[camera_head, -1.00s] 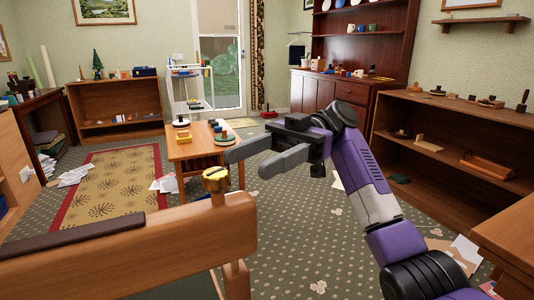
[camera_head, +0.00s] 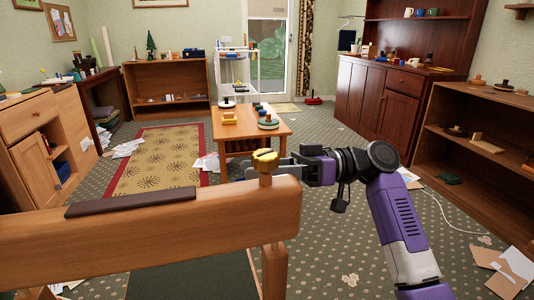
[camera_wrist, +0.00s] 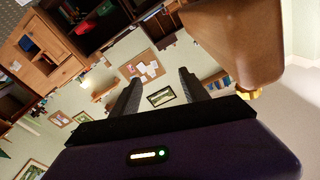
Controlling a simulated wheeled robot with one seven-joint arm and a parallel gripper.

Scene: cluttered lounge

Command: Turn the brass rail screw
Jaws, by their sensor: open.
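The brass screw (camera_head: 265,158) stands upright on a short wooden post at the right end of a thick wooden rail (camera_head: 180,226). In the head view my gripper (camera_head: 282,168) is just behind and to the right of the screw, its fingers partly hidden by the screw and post. In the wrist view my gripper (camera_wrist: 158,90) is open with nothing between its fingers. There the brass screw (camera_wrist: 249,94) shows beside the right finger, under the rail end (camera_wrist: 235,40), partly hidden by my gripper's body. I cannot tell whether anything touches.
A dark strip (camera_head: 130,202) lies on the rail. A low wooden table (camera_head: 240,129) with small objects stands behind the screw. A wooden cabinet (camera_head: 40,140) is at left, open shelves (camera_head: 470,165) at right. Papers (camera_head: 508,265) lie on the carpet at lower right.

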